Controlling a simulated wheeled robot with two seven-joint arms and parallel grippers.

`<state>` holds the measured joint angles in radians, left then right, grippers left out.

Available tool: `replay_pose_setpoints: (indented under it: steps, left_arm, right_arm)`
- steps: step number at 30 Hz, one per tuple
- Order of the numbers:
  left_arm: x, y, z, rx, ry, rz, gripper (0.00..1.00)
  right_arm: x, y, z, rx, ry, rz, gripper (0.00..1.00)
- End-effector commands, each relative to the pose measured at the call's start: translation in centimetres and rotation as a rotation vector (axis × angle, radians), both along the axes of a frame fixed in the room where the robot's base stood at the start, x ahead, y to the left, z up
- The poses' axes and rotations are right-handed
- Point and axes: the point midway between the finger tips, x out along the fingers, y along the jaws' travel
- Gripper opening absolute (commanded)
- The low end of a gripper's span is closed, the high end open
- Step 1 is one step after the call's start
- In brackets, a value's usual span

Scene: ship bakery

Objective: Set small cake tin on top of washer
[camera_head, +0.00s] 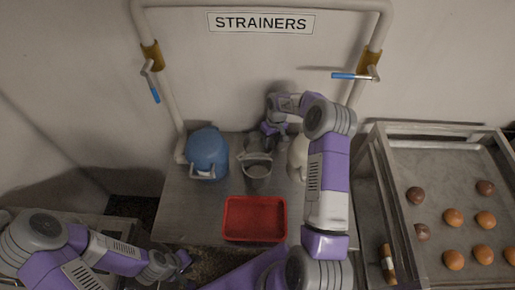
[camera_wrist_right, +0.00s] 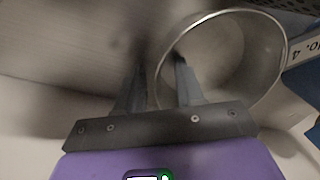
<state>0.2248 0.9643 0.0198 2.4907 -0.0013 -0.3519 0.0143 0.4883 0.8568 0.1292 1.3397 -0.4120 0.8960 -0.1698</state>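A round, hollow metal tin (camera_wrist_right: 262,88), likely the small cake tin, shows in the right wrist view. My right gripper (camera_wrist_right: 162,68) is at its near left rim, with a gap between the fingers. One finger overlaps the tin's opening and the other is outside its wall; contact cannot be told. In the head view my right gripper (camera_head: 271,128) is low at the back of the metal table, and the tin there is hard to make out. My left gripper (camera_head: 182,261) is at the lower left, away from these things; its fingers are too small to read. I cannot identify the washer.
The metal table (camera_head: 205,212) holds a blue container (camera_head: 207,150), a grey handled pot (camera_head: 257,171), a pale rounded vessel (camera_head: 297,150) and a red tray (camera_head: 230,220). A rack tray (camera_head: 440,165) with several buns is on the right. A pipe frame (camera_head: 165,90) stands behind.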

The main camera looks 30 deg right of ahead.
Motion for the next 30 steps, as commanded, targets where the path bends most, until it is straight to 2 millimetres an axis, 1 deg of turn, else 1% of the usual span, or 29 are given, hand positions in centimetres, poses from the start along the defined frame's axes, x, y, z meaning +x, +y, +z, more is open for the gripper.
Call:
replay_pose_setpoints:
  steps: [5, 8, 12, 13, 25, 30]
  left_arm:
    - [0.0, 0.0, 0.0, 0.000, 0.000, 0.000, 0.40]
    - [0.0, 0.0, 0.0, 0.000, 0.000, 0.000, 0.40]
    - [0.0, 0.0, 0.0, 0.000, 0.000, 0.000, 0.40]
    - [0.0, 0.0, 0.0, 0.000, 0.000, 0.000, 0.40]
    - [0.0, 0.0, 0.1, 0.000, 0.000, 0.000, 0.40]
    - [0.0, 0.0, 0.7, 0.000, 0.000, 0.000, 0.40]
  right_arm:
    - [0.0, 0.0, 0.0, 0.000, -0.001, -0.001, 0.37]
    - [0.0, 0.0, 0.0, 0.000, -0.001, -0.001, 0.23]
    - [0.0, 0.0, 0.0, 0.000, -0.001, -0.001, 0.02]
    - [0.0, 0.0, 0.0, 0.000, -0.001, -0.001, 0.00]
    - [0.0, 0.0, 0.1, -0.001, 0.000, -0.001, 0.00]
    - [0.0, 0.0, 1.2, -0.001, -0.001, -0.001, 0.00]
